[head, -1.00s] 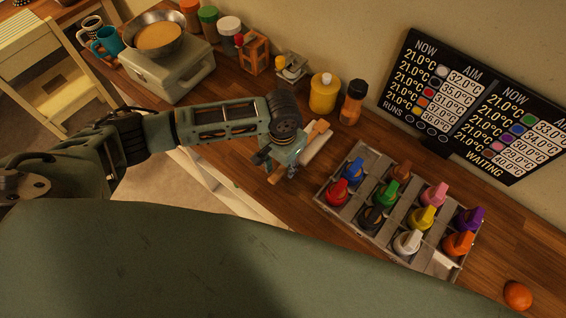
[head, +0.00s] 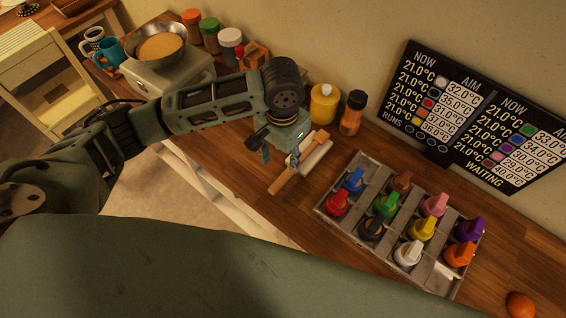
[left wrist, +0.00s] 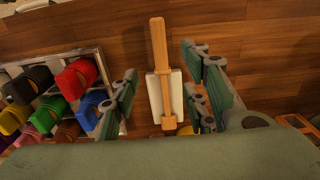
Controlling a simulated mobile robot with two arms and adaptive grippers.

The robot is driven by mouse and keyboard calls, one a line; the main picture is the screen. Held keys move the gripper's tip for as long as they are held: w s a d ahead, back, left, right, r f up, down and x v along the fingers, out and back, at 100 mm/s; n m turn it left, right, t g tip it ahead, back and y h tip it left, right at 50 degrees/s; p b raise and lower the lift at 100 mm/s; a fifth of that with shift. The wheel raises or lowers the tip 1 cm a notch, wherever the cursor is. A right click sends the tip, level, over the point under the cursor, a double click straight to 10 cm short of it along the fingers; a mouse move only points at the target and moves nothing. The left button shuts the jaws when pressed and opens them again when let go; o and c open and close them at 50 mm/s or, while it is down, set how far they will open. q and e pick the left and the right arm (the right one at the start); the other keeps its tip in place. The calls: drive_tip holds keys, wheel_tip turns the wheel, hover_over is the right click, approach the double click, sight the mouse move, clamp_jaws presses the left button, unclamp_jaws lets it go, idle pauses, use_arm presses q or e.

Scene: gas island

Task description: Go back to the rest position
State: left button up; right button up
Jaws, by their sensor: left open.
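My left gripper (head: 278,150) is open and empty in the head view, above the counter beside a wooden-handled tool (head: 297,165). The tool lies across a white block (head: 318,155) on the counter. In the left wrist view the two green fingers of my left gripper (left wrist: 160,75) are spread wide, with the tool (left wrist: 158,50) and the white block (left wrist: 176,95) lying below, between them in the picture. My right gripper is in neither view.
A tray (head: 338,200) of several coloured knobs sits right of the gripper. A yellow bottle (head: 324,104) and an orange-brown bottle (head: 352,113) stand behind. A metal bowl (head: 157,44) rests on a grey scale-like box (head: 172,78). An orange ball (head: 520,304) lies at bottom right.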

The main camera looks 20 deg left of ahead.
use_arm(q)
drive_tip(key=s+d+f+m+t+h, duration=0.1)
drive_tip(key=s+d+f+t+h, duration=0.1)
drive_tip(key=s+d+h, duration=0.4)
drive_tip(key=s+a+f+n+t+y, duration=0.1)
drive_tip(key=s+a+f+n+y, duration=0.15)
drive_tip(key=s+a, duration=0.4)
drive_tip(key=s+a+f+n+y, duration=0.1)
drive_tip(key=s+a+y, duration=0.35)
drive_tip(key=a, duration=0.25)
wheel_tip(320, 180, down, 32)
drive_tip(key=s+g+h+b, duration=0.1)
drive_tip(key=s+b, duration=0.1)
drive_tip(key=b, duration=0.4)
drive_tip(key=s+a+f+g+b, duration=0.1)
drive_tip(key=s+f+b, duration=0.4)
drive_tip(key=s+f, duration=1.1)
wheel_tip(320, 180, down, 5)
drive_tip(key=shift+s+a+r+m, duration=0.1)
drive_tip(key=shift+s+a+m, duration=0.35)
drive_tip(key=shift+a, duration=0.15)
